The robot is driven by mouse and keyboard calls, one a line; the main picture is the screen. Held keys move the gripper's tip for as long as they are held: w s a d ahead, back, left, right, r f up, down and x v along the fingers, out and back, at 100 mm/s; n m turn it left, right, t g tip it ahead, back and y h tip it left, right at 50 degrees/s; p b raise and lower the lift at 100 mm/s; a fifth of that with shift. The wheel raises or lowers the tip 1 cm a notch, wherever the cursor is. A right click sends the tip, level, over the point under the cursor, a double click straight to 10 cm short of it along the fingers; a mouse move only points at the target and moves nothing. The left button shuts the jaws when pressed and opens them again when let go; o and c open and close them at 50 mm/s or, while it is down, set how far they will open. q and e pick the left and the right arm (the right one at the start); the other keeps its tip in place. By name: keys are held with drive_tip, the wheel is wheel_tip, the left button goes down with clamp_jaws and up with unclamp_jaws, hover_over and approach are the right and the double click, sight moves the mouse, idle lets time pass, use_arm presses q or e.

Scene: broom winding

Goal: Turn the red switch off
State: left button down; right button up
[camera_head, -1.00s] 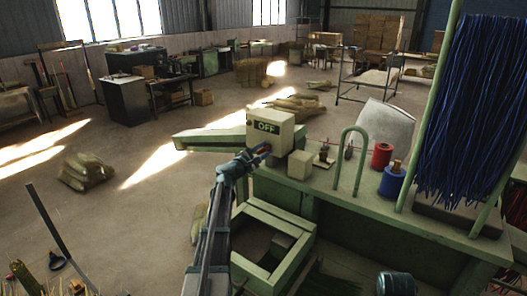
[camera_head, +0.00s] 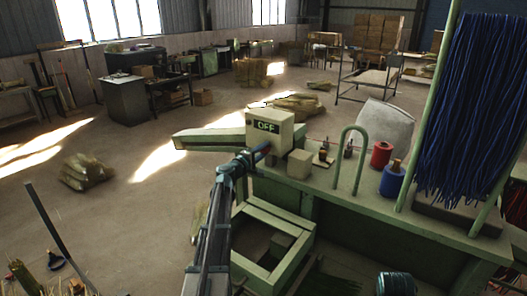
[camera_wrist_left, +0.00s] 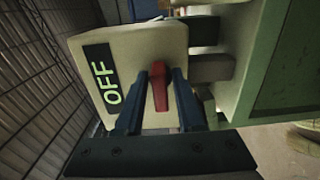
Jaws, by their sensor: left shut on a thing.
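The switch box (camera_head: 284,131) is a cream box on the green machine, with a black label reading OFF in green letters (camera_head: 266,127). It also shows in the left wrist view (camera_wrist_left: 150,45), tilted. The red switch (camera_wrist_left: 158,84) is a small red lever on the box's face. My left gripper (camera_wrist_left: 158,95) has its two dark fingers on either side of the lever and is shut on it. In the head view my left gripper (camera_head: 254,157) reaches the box's front, and the lever is mostly hidden there.
The green machine (camera_head: 345,200) carries a red spool (camera_head: 381,155), a blue spool (camera_head: 392,182) and a green hoop (camera_head: 357,135). Blue bristles (camera_head: 475,105) hang at the right. A green open frame (camera_head: 250,265) stands below my left arm. The floor at left is largely open.

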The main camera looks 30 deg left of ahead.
idle(0.5)
use_arm(q)
drive_tip(key=c, duration=0.8)
unclamp_jaws()
drive_tip(key=s+a, duration=0.1)
drive_tip(key=s, duration=1.2)
drive_tip(key=shift+s, duration=0.4)
